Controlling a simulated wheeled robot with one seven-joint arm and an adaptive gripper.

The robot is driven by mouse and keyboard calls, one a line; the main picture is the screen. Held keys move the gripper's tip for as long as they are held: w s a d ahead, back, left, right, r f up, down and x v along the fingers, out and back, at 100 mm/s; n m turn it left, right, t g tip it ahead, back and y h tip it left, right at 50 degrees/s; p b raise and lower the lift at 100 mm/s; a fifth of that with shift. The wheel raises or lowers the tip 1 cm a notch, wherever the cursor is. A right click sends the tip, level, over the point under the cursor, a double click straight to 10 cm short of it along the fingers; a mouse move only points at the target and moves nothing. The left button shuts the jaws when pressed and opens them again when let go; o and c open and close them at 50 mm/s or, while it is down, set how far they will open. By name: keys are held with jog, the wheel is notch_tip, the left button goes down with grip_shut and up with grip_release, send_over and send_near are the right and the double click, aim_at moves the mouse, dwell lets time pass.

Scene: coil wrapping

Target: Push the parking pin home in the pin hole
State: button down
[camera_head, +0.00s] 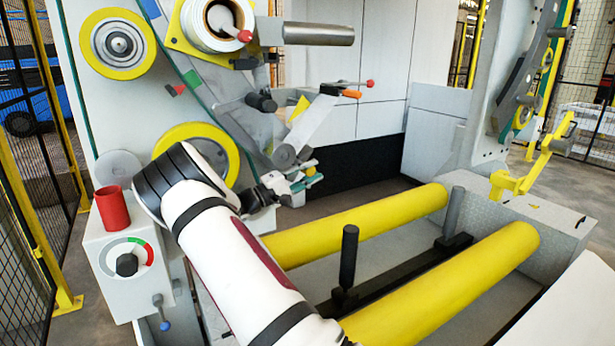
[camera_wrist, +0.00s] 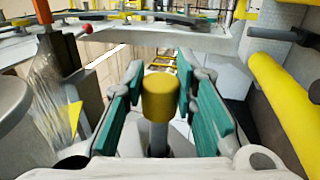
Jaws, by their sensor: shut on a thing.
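A pin with a yellow cap (camera_wrist: 160,98) and a grey shaft, which I take to be the parking pin, stands between the teal pads of my gripper in the wrist view. My gripper (camera_wrist: 160,72) is shut on it, with a pad on each side. In the head view my gripper (camera_head: 306,176) is beside the film carriage, left of the picture's middle, and the pin cannot be made out there. I cannot pick out the pin hole in either view, so how deep the pin sits cannot be told.
The film carriage with its stretched film (camera_head: 308,122) is close to my gripper and shows at the left of the wrist view (camera_wrist: 55,85). Yellow rollers (camera_head: 440,285) and a black upright handle (camera_head: 348,255) lie to the right and front. A control box (camera_head: 122,260) stands left.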

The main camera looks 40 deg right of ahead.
aim_at(297, 164)
jog(key=shift+w+d+b, duration=0.25)
jog(key=shift+w+b, duration=0.7)
jog(key=shift+b, duration=0.05)
jog(key=shift+w+d+b, duration=0.25)
jog(key=shift+w+b, duration=0.7)
jog(key=shift+w, duration=0.05)
jog(key=shift+w+d+b, duration=0.25)
jog(key=shift+w+b, duration=0.7)
jog(key=shift+b, duration=0.05)
jog(key=shift+w+r, duration=0.15)
jog(key=shift+d+r+b, duration=0.1)
jog(key=shift+d+b, duration=0.05)
jog(key=shift+b, duration=0.2)
